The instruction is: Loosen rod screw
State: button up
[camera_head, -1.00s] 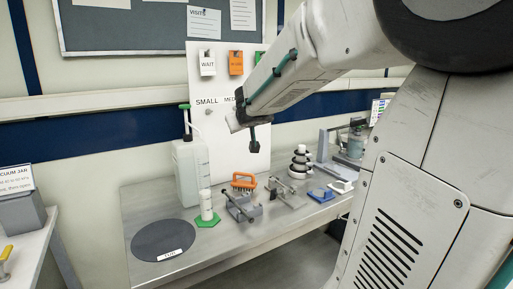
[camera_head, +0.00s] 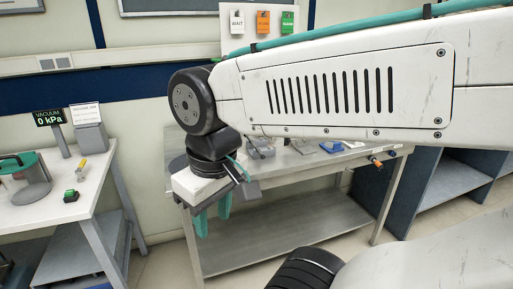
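My gripper (camera_head: 213,222) hangs fingers-down in front of the left end of the grey metal bench (camera_head: 290,165). Its two teal fingers are apart, with nothing seen between them. My arm crosses the picture from the right and hides much of the bench top. I cannot pick out a rod screw. A small grey metal fixture (camera_head: 262,148) shows just below my arm, and more grey parts (camera_head: 302,146) stand to its right. They are too small and too covered to show any screw.
A blue piece (camera_head: 331,147) lies on the bench, and an orange-tipped knob (camera_head: 377,163) is at its front right edge. At the left, a white table (camera_head: 45,208) holds a teal-lidded jar (camera_head: 22,178), a green button (camera_head: 71,196) and a "VACUUM 0 kPa" display (camera_head: 48,117).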

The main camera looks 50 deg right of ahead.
aim_at(287, 140)
jog(key=u, duration=0.55)
jog(key=i, duration=0.8)
jog(key=z, duration=1.2)
jog(key=i, duration=0.5)
jog(key=z, duration=0.6)
